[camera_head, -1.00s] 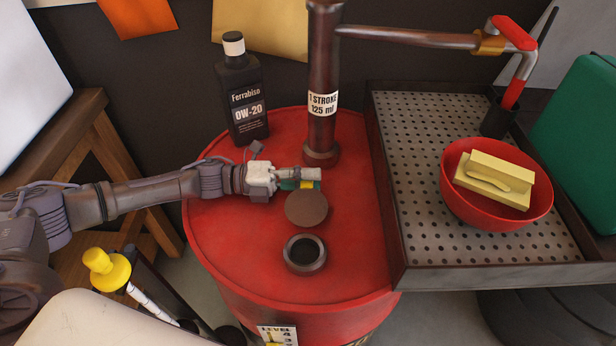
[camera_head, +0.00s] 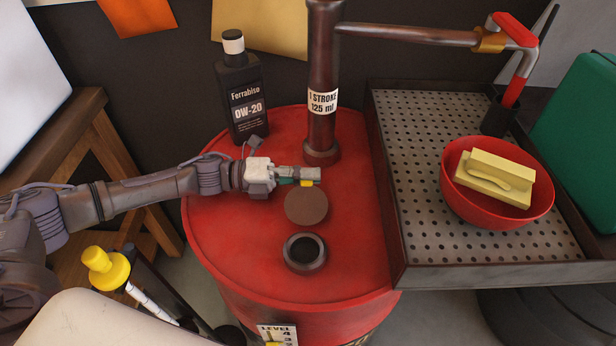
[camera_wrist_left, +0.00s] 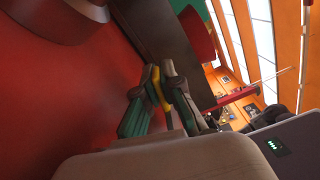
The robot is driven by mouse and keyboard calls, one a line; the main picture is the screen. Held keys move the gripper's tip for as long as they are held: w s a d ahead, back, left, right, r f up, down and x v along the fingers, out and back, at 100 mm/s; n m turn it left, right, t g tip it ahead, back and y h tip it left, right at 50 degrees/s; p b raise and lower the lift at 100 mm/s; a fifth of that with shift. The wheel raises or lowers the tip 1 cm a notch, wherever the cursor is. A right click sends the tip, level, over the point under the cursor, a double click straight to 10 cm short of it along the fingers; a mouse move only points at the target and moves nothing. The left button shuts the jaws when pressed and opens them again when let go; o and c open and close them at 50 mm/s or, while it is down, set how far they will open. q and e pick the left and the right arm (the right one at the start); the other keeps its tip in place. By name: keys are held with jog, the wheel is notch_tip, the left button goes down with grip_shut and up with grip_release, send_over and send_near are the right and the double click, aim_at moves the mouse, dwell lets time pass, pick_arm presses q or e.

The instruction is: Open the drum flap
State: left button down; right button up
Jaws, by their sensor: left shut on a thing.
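The red drum (camera_head: 235,225) stands in the middle of the head view. Its round dark filler opening (camera_head: 305,252) is uncovered. The brown round flap (camera_head: 306,207) is behind the opening, apart from its rim, with its flat face showing. A small yellow tab (camera_head: 307,184) is at the flap's far edge. My left gripper (camera_head: 305,176) reaches in from the left, shut on the flap at this tab. In the left wrist view, the gripper's fingers (camera_wrist_left: 158,97) are close together with yellow between them. The fingers partly hide the grip. My right gripper is not in view.
A pump column (camera_head: 323,120) and a black oil bottle (camera_head: 245,100) stand on the drum's far side. A perforated tray (camera_head: 415,180) with a red bowl (camera_head: 465,205) is at the right. A yellow-topped object (camera_head: 105,268) is at the lower left.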

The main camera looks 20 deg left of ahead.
aim_at(307, 185)
pick_arm(q)
jog(key=shift+s+r+m+b, duration=0.25)
jog(key=shift+r+m, duration=0.15)
jog(key=shift+m, duration=0.15)
jog(key=shift+s+r+m+b, duration=0.1)
jog(key=shift+r+m+b, duration=0.1)
jog(key=shift+r+m, duration=0.3)
jog(key=shift+s+d+r+m+b, duration=0.15)
jog(key=shift+s+r+m+b, duration=0.25)
jog(key=shift+r+m, duration=0.3)
jog(key=shift+s+d+r+m+b, duration=0.15)
jog(key=shift+s+r+m+b, duration=0.25)
jog(key=shift+m, duration=0.45)
jog(key=shift+w+r, duration=0.1)
jog(key=shift+r, duration=0.05)
jog(key=c, duration=1.3)
grip_release()
jog(key=shift+a, duration=0.1)
jog(key=v, duration=1.1)
jog(key=shift+a, duration=0.45)
